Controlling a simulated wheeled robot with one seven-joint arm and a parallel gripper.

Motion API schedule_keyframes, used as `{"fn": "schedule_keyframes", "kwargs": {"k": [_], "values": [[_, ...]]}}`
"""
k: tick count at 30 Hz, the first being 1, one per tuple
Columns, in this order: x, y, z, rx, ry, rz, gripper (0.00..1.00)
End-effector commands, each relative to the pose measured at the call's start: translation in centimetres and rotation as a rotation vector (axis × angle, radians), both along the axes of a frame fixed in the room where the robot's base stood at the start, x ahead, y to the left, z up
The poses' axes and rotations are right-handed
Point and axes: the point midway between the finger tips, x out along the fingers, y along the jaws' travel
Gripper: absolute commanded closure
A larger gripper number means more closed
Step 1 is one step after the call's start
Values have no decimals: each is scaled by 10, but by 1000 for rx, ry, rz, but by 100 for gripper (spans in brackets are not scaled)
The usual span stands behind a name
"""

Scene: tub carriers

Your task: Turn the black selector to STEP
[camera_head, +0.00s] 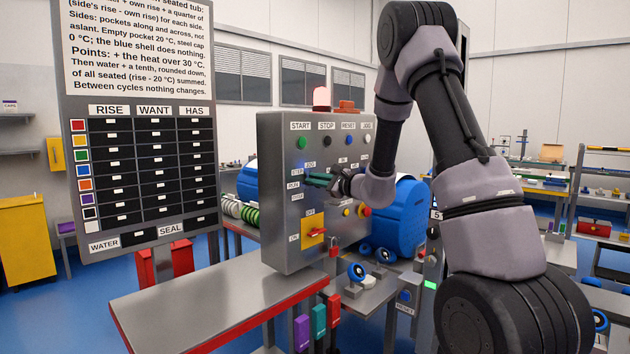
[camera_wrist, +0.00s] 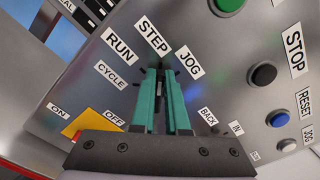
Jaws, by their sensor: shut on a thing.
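My gripper (camera_head: 319,180) is at the front of the grey control panel (camera_head: 278,232), among the selector labels. In the wrist view its two teal fingers (camera_wrist: 161,78) are shut on the black selector (camera_wrist: 160,90), which shows only as a dark sliver between them. The labels CYCLE (camera_wrist: 110,75), RUN (camera_wrist: 119,48), STEP (camera_wrist: 153,37) and JOG (camera_wrist: 189,63) fan around it. The fingertips lie just below STEP, between RUN and JOG. The selector's pointer is mostly hidden, so I cannot tell exactly which label it points at.
A yellow plate with a red switch (camera_head: 315,233) sits below the selector, with ON and OFF labels. Green, black, blue and white buttons line the panel's top, including the black STOP button (camera_wrist: 263,75). A steel table (camera_head: 215,310) stands in front.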

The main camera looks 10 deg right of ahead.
Motion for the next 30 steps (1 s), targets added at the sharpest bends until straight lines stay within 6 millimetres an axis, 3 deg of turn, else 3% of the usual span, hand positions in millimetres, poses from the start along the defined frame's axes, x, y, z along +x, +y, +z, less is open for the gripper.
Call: {"fn": "schedule_keyframes", "kwargs": {"k": [3, 6, 19, 30], "values": [[0, 0, -1, 0, 2, 1, 100], [0, 0, -1, 0, 2, 1, 57], [-6, -6, 0, -1, 1, -1, 57], [-63, -48, 0, 1, 2, -4, 57]]}}
